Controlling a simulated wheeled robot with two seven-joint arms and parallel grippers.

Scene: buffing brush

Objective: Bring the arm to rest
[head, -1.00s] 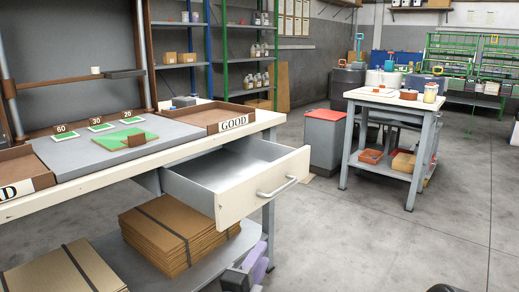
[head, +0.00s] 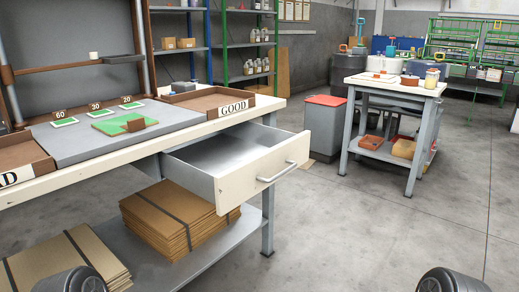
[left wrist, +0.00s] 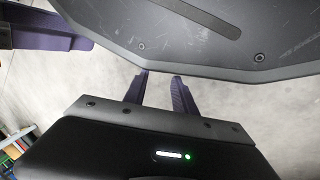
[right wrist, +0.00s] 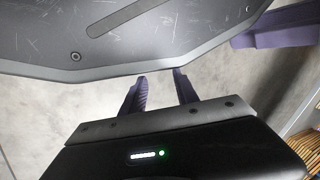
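My left gripper (left wrist: 162,76) shows in the left wrist view, its two purple fingers apart with nothing between them. My right gripper (right wrist: 160,75) shows in the right wrist view, also with its fingers apart and empty. Each gripper is close to a grey scratched plate of my own body, with floor visible past it. In the head view neither gripper shows. Only dark rounded parts of my arms show at the bottom left and bottom right edges.
A workbench (head: 100,152) stands at the left with its drawer (head: 225,165) pulled open. A tray labelled GOOD (head: 236,107), a green mat (head: 108,128) and number cards lie on it. Stacked cardboard (head: 175,215) is below. A side table (head: 385,88) stands at right. The floor (head: 350,235) between is clear.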

